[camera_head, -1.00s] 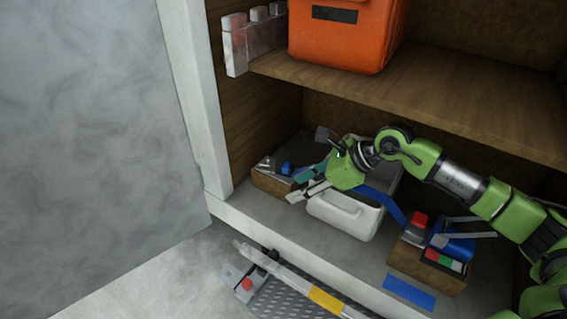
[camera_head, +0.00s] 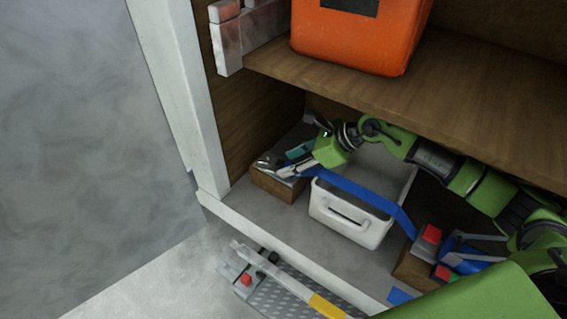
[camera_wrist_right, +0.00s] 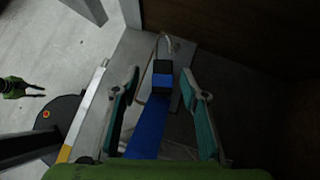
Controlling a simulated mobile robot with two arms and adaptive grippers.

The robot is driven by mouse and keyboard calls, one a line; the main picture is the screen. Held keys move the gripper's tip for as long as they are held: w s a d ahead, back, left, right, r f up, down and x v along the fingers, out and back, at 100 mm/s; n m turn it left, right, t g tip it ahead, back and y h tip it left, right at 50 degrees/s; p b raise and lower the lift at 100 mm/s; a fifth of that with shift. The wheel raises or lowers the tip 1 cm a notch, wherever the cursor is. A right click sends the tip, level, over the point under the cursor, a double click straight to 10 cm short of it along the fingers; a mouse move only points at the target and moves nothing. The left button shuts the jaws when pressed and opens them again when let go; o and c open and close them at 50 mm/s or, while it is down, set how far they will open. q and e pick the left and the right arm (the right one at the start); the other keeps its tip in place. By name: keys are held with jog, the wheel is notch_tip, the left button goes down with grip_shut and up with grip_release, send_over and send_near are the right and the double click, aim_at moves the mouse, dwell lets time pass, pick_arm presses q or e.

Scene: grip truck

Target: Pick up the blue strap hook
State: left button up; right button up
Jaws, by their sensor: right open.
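The blue strap (camera_head: 350,190) runs across a white bin (camera_head: 345,225) toward a wooden block on the left. In the right wrist view, the strap (camera_wrist_right: 147,130) ends in a blue and black piece (camera_wrist_right: 162,76) with a metal hook (camera_wrist_right: 166,42) beyond it. My right gripper (camera_head: 287,164) is above the left wooden block (camera_head: 278,185), where its fingers partly hide the hook end. In the right wrist view, its teal-padded fingers (camera_wrist_right: 160,84) are open, one on each side of the strap end. I cannot tell whether they touch it. My left gripper is not in view.
A wooden shelf (camera_head: 480,95) with an orange case (camera_head: 355,38) hangs close above my right arm. A red and blue ratchet (camera_head: 432,234) sits on the right. The cabinet's white post (camera_head: 170,90) stands left of the gripper. A metal step (camera_head: 285,290) lies in front.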

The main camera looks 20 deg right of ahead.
aim_at(285, 164)
jog(key=x, duration=0.2)
jog(key=shift+w+a+f+p, duration=0.1)
jog(key=shift+w+f+p, duration=0.15)
jog(key=shift+w+p, duration=0.1)
jog(key=shift+w+a+f, duration=0.15)
jog(key=shift+f, duration=0.2)
jog(key=shift+c, duration=0.8)
grip_shut()
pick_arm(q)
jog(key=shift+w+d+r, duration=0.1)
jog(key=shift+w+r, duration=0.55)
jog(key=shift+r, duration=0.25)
pick_arm(e)
jog(key=shift+r, duration=0.15)
